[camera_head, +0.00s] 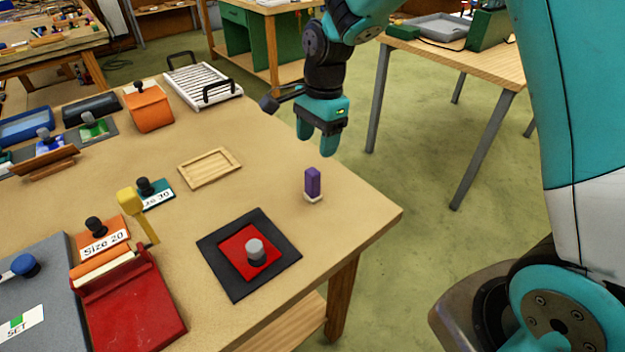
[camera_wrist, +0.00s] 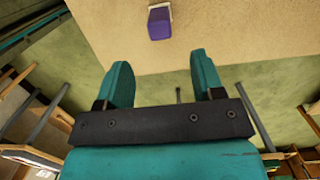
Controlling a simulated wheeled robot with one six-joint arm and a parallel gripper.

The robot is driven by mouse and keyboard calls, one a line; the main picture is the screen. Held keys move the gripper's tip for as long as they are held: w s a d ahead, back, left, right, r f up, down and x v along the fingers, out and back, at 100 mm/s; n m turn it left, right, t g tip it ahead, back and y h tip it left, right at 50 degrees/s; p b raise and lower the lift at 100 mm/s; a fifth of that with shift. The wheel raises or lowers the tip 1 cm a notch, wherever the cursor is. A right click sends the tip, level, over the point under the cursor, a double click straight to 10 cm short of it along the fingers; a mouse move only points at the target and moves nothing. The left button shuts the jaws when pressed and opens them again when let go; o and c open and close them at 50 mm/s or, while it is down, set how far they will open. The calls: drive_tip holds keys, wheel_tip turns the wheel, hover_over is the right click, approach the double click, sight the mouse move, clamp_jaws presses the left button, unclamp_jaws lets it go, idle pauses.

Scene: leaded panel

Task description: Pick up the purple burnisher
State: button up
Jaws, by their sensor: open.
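The purple burnisher (camera_head: 313,183) stands upright near the right edge of the wooden table (camera_head: 350,215), with a pale base at its foot. In the wrist view the burnisher (camera_wrist: 160,23) shows at the top, beyond my fingertips and roughly between their lines. My gripper (camera_head: 317,141) is open and empty, above and behind the burnisher in the head view and apart from it. Its two teal fingers (camera_wrist: 160,78) show spread in the wrist view.
A black frame with a red panel and grey knob (camera_head: 255,252) lies left of and nearer than the burnisher. A shallow wooden tray (camera_head: 210,168) lies further left. A red device (camera_head: 135,305) stands at the front left. The tabletop immediately around the burnisher is clear.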

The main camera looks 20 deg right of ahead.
sight(313, 170)
drive_tip(key=f, duration=0.3)
drive_tip(key=a+f+p, duration=0.1)
drive_tip(key=f, duration=0.3)
drive_tip(key=f+p, duration=0.1)
drive_tip(key=f, duration=0.2)
drive_tip(key=shift+s+a+f, duration=0.15)
drive_tip(key=shift+s+f, duration=0.1)
drive_tip(key=shift+f, duration=0.15)
drive_tip(key=c, duration=1)
drive_tip(key=shift+o, duration=0.2)
drive_tip(key=shift+r, duration=0.1)
wheel_tip(313, 170, up, 20)
drive_tip(key=b, duration=0.2)
